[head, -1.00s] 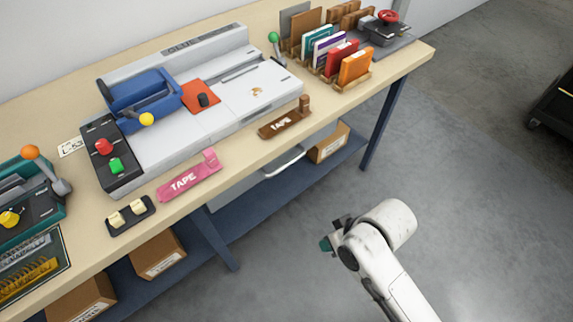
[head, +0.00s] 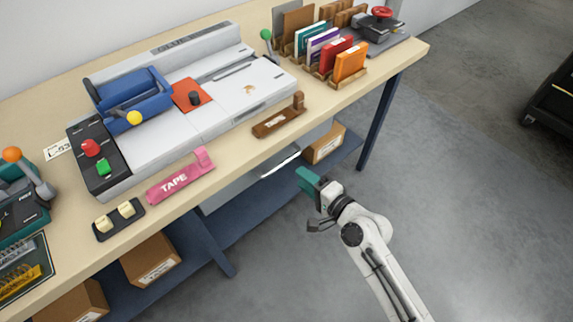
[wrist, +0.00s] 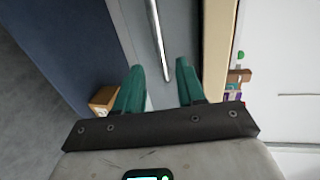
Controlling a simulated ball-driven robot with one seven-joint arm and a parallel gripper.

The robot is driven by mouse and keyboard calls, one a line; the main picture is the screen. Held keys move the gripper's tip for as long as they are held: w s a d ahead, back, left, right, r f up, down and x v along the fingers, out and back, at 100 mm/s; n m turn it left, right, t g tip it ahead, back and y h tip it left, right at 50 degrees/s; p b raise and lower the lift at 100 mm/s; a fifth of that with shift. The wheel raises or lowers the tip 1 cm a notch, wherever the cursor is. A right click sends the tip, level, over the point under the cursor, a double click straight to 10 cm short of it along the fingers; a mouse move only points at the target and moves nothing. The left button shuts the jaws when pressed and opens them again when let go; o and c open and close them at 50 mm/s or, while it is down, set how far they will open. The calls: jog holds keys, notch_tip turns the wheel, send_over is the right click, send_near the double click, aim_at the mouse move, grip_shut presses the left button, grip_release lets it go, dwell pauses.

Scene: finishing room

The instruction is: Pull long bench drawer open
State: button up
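The long bench drawer (head: 246,180) is a grey front under the bench top, with a long pale bar handle (head: 281,164). In the wrist view the handle (wrist: 158,40) runs lengthwise up the picture, ahead of my fingertips and roughly in line with the gap between them. My gripper (head: 306,199) has teal fingers, and it is to the right of and in front of the handle, apart from it. In the wrist view my gripper (wrist: 159,72) shows its two fingers spread with nothing between them. The inside of the drawer is hidden.
The wooden bench top (head: 225,170) overhangs the drawer and carries a glue machine (head: 190,105) and tape holders. A blue bench leg (head: 379,122) stands right of the drawer. Cardboard boxes (head: 325,145) sit on the lower shelf. The floor in front is clear.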

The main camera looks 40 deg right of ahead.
jog(key=x, duration=0.8)
jog(key=shift+w, duration=0.1)
jog(key=shift+c, duration=0.4)
grip_shut()
